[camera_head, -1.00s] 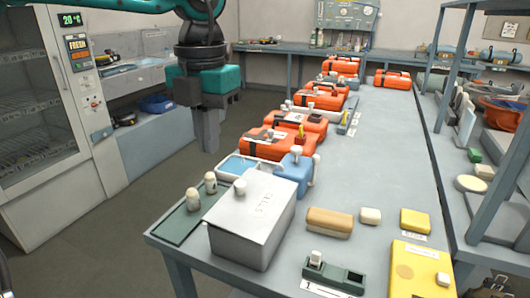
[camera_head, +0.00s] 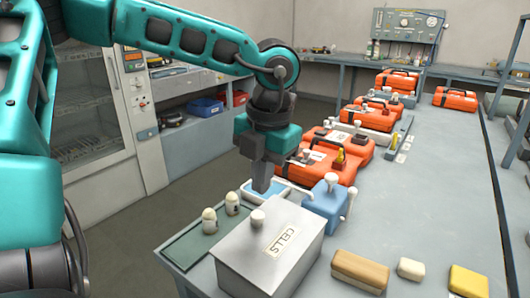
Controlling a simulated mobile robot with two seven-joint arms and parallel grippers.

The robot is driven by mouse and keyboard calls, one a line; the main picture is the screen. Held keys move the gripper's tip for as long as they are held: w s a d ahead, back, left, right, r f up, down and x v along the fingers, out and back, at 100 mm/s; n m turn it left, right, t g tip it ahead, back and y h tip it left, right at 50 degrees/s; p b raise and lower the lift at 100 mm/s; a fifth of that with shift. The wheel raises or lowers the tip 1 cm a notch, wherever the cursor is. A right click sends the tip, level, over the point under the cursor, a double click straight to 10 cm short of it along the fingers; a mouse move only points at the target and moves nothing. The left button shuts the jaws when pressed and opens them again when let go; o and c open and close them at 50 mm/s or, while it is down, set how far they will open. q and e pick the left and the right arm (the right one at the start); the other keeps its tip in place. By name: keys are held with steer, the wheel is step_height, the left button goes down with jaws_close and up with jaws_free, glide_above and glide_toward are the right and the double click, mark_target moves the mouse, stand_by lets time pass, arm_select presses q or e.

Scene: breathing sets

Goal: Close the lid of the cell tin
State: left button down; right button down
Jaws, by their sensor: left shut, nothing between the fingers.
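The cell tin (camera_head: 290,262) is a pale grey metal box with a "CELLS" label, at the near end of the bench. Its flat lid, with a round white knob (camera_head: 257,217), lies over the top; I see no clear gap, but cannot tell whether it is fully seated. My left gripper (camera_head: 262,188) points down, shut and empty, just beyond the tin's far edge, in front of a light blue tray in the picture. It appears apart from the lid. My right gripper is not in view.
Orange cases (camera_head: 340,145) line the bench beyond. A tan block (camera_head: 358,270) lies to the right.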

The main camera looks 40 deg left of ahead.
mark_target(255, 213)
arm_select(q)
steer(key=f, duration=0.5)
steer(key=shift+a+f, duration=0.1)
steer(key=shift+a, duration=0.2)
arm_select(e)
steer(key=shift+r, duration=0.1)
arm_select(q)
steer(key=shift+a+f+h+b, duration=0.35)
steer(key=shift+f+b, duration=0.3)
steer(key=shift+b, duration=0.6)
steer(key=shift+f+h+b, duration=0.15)
steer(key=shift+h+b, duration=0.1)
steer(key=shift+b, duration=0.15)
steer(key=shift+a, duration=0.15)
steer(key=shift+s+h+b, duration=0.1)
steer(key=shift+h+b, duration=0.2)
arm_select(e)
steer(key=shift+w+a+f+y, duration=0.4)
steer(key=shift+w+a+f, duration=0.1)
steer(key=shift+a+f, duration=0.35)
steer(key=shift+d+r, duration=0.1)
